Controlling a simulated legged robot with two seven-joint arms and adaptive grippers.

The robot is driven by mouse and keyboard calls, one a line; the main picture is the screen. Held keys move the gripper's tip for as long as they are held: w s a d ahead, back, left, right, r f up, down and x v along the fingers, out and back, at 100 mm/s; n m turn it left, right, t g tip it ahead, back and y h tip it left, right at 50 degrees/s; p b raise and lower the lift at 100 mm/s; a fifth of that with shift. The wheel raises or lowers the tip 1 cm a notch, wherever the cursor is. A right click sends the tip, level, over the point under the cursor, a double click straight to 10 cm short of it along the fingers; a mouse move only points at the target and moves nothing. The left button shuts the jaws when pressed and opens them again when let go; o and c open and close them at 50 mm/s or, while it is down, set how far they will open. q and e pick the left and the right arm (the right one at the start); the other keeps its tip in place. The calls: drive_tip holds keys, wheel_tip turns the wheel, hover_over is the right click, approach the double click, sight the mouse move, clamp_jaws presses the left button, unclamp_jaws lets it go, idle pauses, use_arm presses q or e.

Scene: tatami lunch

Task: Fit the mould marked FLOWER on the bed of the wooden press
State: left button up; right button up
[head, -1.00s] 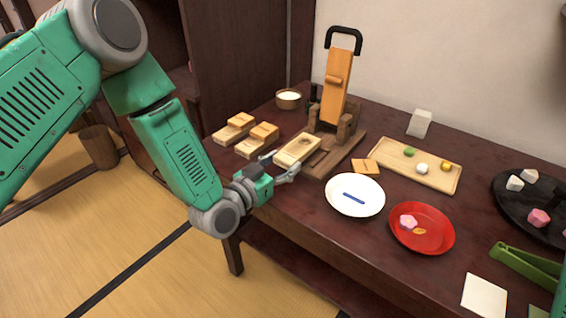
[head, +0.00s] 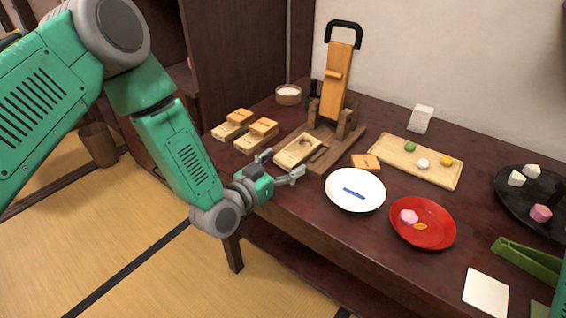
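The wooden press (head: 336,95) stands at the table's back, with its orange lever raised and a black handle on top. A pale wooden mould (head: 292,155) with a hollow in it lies at the front left of the press base (head: 322,164). Whether it is fully seated on the bed cannot be told, and its marking is not readable. My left gripper (head: 281,165) is open and empty just in front of the mould, its fingers apart from it. Two more moulds with orange-topped pieces, one at the far left (head: 230,130) and one nearer (head: 252,143), stand left of the press. My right gripper is not in view.
A small orange marked plate (head: 366,161) lies right of the press. A white plate (head: 340,203), a red dish (head: 445,238), a wooden tray (head: 385,161), a black tray (head: 512,204) and green tongs (head: 525,262) fill the right. A small bowl (head: 288,96) stands behind.

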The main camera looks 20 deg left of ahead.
use_arm(q)
drive_tip(key=shift+s+a, duration=0.15)
drive_tip(key=shift+s, duration=0.1)
drive_tip(key=v, duration=1.1)
drive_tip(key=shift+s, duration=0.15)
drive_tip(key=shift+f, duration=0.1)
